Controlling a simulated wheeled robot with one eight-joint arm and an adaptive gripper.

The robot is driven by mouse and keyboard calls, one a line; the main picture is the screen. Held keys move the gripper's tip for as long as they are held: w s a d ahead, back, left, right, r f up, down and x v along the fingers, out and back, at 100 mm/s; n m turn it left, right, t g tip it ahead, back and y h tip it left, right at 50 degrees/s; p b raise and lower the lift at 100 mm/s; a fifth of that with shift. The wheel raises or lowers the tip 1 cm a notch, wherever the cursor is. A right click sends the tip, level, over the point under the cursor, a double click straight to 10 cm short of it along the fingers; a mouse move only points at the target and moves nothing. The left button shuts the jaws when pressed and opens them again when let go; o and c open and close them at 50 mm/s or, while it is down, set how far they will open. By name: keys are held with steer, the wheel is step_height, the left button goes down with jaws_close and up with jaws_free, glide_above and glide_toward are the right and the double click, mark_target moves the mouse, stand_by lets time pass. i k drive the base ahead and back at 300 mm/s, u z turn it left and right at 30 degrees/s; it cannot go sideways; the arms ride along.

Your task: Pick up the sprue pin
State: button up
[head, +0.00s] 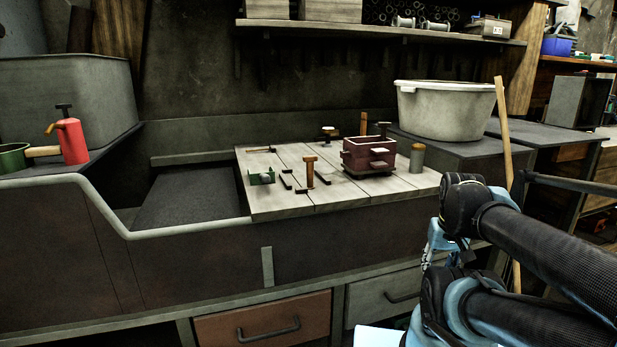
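Several small tools lie and stand on the pale plank board of the workbench (275,205). An upright brown wooden pin with a wider top (311,172) stands near the board's middle; it may be the sprue pin. A second brown upright piece (363,122) stands behind the dark red flask box (368,157), its lower part hidden. A short cylinder with a brownish top (417,158) stands right of the box. I cannot tell for certain which is the sprue pin. My folded arm fills the lower right, apart from the board; I cannot make out my gripper's fingers.
A green tray-like piece (261,179) and dark thin tools lie on the board. A large pale tub (445,109) stands behind right, with a wooden pole (504,140) beside it. A red can (72,140) stands at left. The sunken bin (185,196) is open above.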

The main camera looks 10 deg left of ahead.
mark_target(310, 160)
steer(key=u, duration=0.5)
steer(key=k, duration=0.5)
steer(key=u, duration=0.6)
steer(key=i, duration=0.15)
steer(key=z, duration=0.15)
